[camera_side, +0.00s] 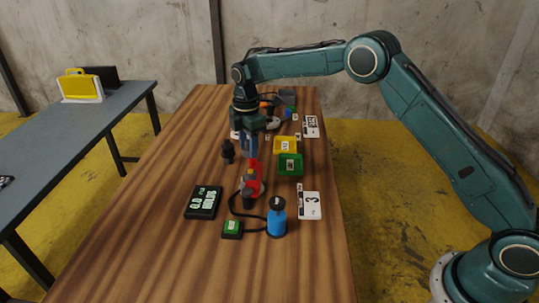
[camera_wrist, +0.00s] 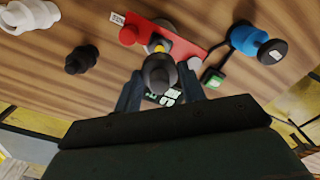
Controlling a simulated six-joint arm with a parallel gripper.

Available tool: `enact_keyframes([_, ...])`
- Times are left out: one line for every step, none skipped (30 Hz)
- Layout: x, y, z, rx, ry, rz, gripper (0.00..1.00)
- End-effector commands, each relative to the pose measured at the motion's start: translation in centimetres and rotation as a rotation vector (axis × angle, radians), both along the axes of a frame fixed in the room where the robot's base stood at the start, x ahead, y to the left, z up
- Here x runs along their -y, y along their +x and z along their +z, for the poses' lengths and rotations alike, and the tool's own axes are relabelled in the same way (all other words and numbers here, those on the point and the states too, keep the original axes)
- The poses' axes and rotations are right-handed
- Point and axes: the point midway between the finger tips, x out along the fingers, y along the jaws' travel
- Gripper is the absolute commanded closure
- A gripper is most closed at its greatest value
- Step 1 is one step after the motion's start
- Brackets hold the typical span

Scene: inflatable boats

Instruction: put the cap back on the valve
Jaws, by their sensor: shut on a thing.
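My gripper (camera_wrist: 160,77) points down over the red block (camera_wrist: 129,36). Its two blue-grey fingers are shut on a dark grey round piece (camera_wrist: 157,73), which looks like the cap. In the wrist view the cap hangs over a round grey fitting with a yellow part (camera_wrist: 158,46) on the red block, seemingly the valve; the cap hides part of it. In the side view my gripper (camera_side: 250,150) is right above the red block (camera_side: 252,183). The fingers hide the cap there, and I cannot tell whether it touches the valve.
A black stepped fitting (camera_wrist: 82,60) and a white one (camera_wrist: 32,14) stand to the left. The table's near left is clear.

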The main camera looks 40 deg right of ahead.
Motion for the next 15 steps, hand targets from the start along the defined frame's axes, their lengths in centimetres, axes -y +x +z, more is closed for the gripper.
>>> enact_keyframes([0.0, 0.0, -0.2, -0.001, 0.000, 0.000, 0.84])
enact_keyframes([0.0, 0.0, -0.4, -0.001, 0.000, 0.000, 0.84])
enact_keyframes([0.0, 0.0, -0.5, -0.002, 0.000, 0.000, 0.84])
enact_keyframes([0.0, 0.0, -0.7, -0.002, 0.000, 0.000, 0.84])
enact_keyframes([0.0, -0.1, -0.9, -0.002, -0.001, 0.000, 0.84])
enact_keyframes([0.0, -0.1, -1.1, -0.003, -0.001, 0.000, 0.84])
enact_keyframes([0.0, -0.1, -1.3, -0.003, -0.001, 0.000, 0.84])
enact_keyframes([0.0, -0.1, -1.5, -0.003, -0.001, 0.000, 0.84])
enact_keyframes([0.0, -0.1, -1.7, -0.002, -0.001, 0.000, 0.84])
enact_keyframes([0.0, -0.1, -1.9, -0.002, 0.000, 0.000, 0.84])
enact_keyframes([0.0, 0.0, -2.1, -0.002, 0.000, 0.000, 0.84])
enact_keyframes([0.0, 0.0, -2.4, -0.002, -0.001, 0.000, 0.84])
enact_keyframes([0.0, -0.1, -2.6, -0.002, -0.001, 0.000, 0.84])
enact_keyframes([0.0, -0.1, -2.8, -0.002, -0.001, 0.000, 0.84])
enact_keyframes([0.0, -0.1, -3.1, -0.002, -0.001, 0.000, 0.84])
